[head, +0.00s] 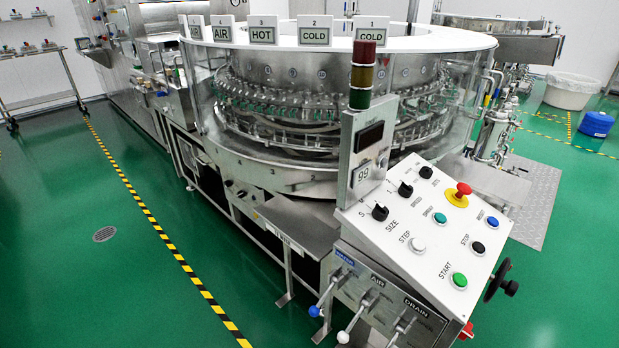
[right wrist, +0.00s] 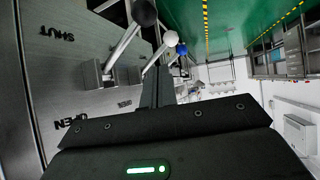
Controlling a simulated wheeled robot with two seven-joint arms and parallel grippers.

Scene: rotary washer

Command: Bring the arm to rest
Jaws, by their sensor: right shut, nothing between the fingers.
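My right gripper (right wrist: 158,88) shows in the right wrist view, with its dark fingers together and nothing between them. It is close to a metal valve panel (right wrist: 75,70) marked SHUT and OPEN. Levers on this panel end in a black knob (right wrist: 144,12), a white knob (right wrist: 170,38) and a blue knob (right wrist: 181,49), beyond the fingertips in the picture. I cannot tell whether the fingers touch any lever. Neither gripper shows in the head view.
The head view shows the round rotary washer (head: 310,110) and its sloping control panel (head: 420,225) with buttons and a red emergency stop (head: 463,189). A handwheel (head: 500,281) sticks out at right. Green floor (head: 60,250) is clear at left, crossed by a striped line.

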